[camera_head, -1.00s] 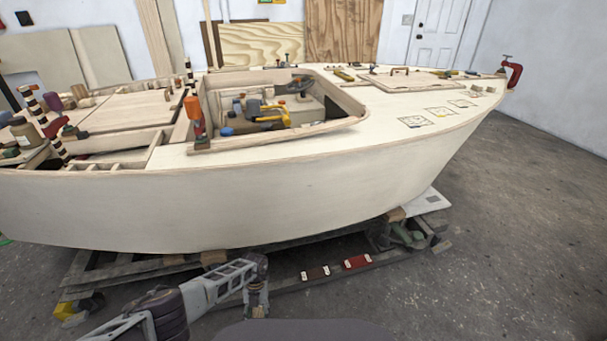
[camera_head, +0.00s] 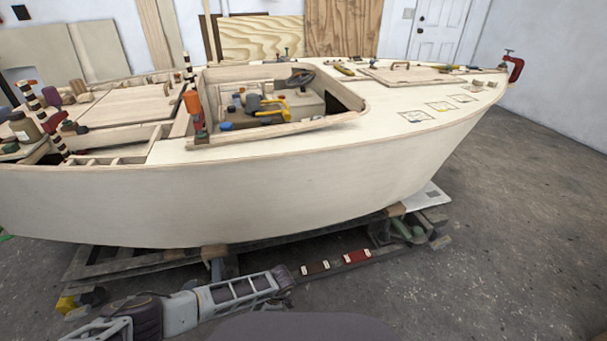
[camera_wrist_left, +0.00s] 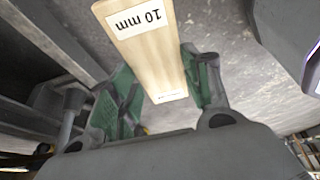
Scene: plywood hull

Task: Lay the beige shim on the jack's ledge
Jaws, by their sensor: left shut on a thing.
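My left gripper (camera_wrist_left: 158,88) has green finger pads and is shut on the beige shim (camera_wrist_left: 150,60), a pale wooden strip with a "10 mm" label. The shim sticks out beyond the fingertips in the left wrist view. In the head view my left gripper (camera_head: 283,277) is low beside the cradle, below the hull; I cannot make out the shim there. A greenish jack-like thing (camera_head: 408,232) stands under the hull at the right. Its ledge is too small to tell. My right gripper is not in view.
A brown block (camera_head: 315,268) and a red block (camera_head: 357,257), both with white labels, lie on the cradle beam right of my left gripper. The plywood hull (camera_head: 300,195) overhangs the cradle. Bare concrete floor (camera_head: 500,240) is free at the right.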

